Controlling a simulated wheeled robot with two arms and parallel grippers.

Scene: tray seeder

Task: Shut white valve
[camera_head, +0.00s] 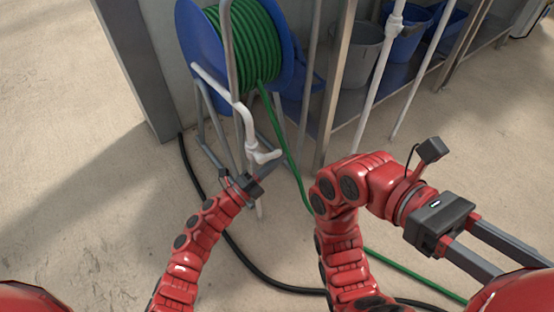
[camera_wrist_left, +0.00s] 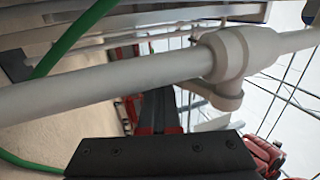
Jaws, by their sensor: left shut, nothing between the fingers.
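The white valve (camera_head: 264,155) is a fitting with a short side branch on the white pipe (camera_head: 247,122), in front of the hose reel. In the left wrist view the pipe (camera_wrist_left: 110,86) crosses the picture, with a thicker fitting (camera_wrist_left: 236,55) and a stub bending down at right. My left gripper (camera_head: 250,172) is shut and empty, just below the valve in the head view. Its fingers (camera_wrist_left: 168,108) are partly hidden behind the pipe in the wrist view; I cannot tell whether they touch it. My right gripper (camera_head: 510,262) is open and empty at lower right, away from the valve.
A blue reel (camera_head: 187,35) with green hose (camera_head: 245,40) stands behind the valve. A metal shelf (camera_head: 345,112) holds grey and blue buckets. Upright white pipes stand before it. A black hose (camera_head: 190,165) and green hose cross the floor. The floor at left is clear.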

